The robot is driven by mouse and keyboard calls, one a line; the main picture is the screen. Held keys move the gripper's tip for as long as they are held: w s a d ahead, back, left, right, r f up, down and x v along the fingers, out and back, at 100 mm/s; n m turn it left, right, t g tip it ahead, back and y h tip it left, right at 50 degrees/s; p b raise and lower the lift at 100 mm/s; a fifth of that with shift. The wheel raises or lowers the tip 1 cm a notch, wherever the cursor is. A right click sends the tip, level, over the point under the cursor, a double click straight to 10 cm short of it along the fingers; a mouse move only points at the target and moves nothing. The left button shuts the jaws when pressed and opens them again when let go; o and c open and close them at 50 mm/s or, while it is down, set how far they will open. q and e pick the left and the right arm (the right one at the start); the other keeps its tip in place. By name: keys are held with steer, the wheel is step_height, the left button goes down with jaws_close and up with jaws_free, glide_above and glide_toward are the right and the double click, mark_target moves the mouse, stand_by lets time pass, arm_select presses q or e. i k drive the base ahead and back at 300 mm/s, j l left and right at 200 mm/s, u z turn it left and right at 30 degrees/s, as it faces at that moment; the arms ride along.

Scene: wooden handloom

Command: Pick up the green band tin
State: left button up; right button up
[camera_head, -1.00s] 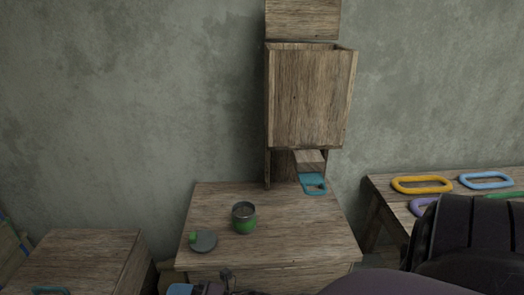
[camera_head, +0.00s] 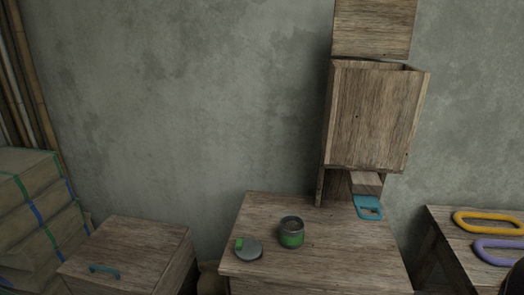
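The green band tin (camera_head: 291,234) stands upright on the small wooden table (camera_head: 330,258). It is a grey metal tin with a green band around it, and its top is open. A round grey lid (camera_head: 248,250) with a green knob lies on the table just left of the tin, apart from it. Neither of my grippers can be made out in the head view.
A wooden dispenser box (camera_head: 372,115) with a teal handle (camera_head: 368,208) stands at the table's back right. A wooden chest (camera_head: 135,258) is at left, beside stacked bundles (camera_head: 38,215). Another table at right holds a yellow ring (camera_head: 490,222) and a purple ring (camera_head: 497,250).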

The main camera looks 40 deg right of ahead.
mark_target(291, 227)
steer(key=z, duration=1.4)
steer(key=j+z, duration=0.15)
steer(key=j, duration=0.5)
